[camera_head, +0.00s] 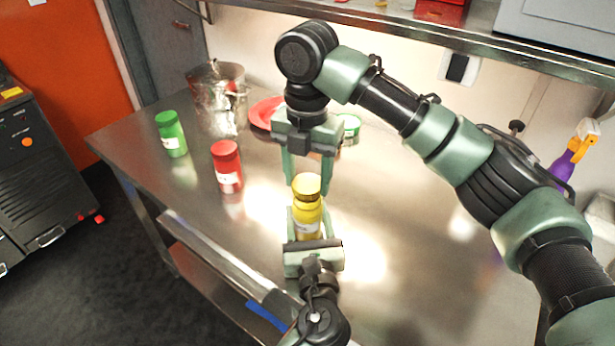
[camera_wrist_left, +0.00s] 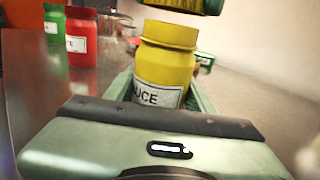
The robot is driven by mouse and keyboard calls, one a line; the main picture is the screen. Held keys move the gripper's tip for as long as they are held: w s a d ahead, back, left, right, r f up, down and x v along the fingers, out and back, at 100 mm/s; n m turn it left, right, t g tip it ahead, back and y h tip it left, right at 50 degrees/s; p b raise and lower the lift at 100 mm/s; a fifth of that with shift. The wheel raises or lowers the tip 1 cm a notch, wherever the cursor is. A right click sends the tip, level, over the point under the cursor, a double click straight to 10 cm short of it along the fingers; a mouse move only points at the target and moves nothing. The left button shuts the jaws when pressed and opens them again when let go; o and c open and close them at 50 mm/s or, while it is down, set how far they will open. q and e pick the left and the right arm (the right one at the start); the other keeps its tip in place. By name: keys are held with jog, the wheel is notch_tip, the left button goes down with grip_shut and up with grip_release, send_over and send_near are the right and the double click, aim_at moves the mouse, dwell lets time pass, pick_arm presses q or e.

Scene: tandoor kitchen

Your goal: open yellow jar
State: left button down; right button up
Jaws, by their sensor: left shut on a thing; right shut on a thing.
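The yellow jar (camera_head: 306,224) stands upright over the steel table, and its label also shows in the left wrist view (camera_wrist_left: 165,70). My left gripper (camera_head: 308,218) is shut on the jar body from the near side. My right gripper (camera_head: 307,177) comes down from above and is shut on the yellow lid (camera_head: 306,184). In the left wrist view the lid (camera_wrist_left: 188,5) is above the jar's neck, apart from it and shifted to the right. Its upper part is cut off by the frame. The inside of the jar is hidden.
A red jar (camera_head: 227,167) and a green jar (camera_head: 171,134) stand to the left on the steel table (camera_head: 400,250). A metal pot (camera_head: 217,98) and a red plate (camera_head: 264,112) are behind. A purple spray bottle (camera_head: 574,150) is at right. A shelf (camera_head: 420,30) overhangs the back.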

aim_at(307, 183)
jog(key=shift+r, duration=2)
pick_arm(q)
jog(key=shift+c, duration=2.3)
grip_release()
jog(key=shift+s, duration=0.15)
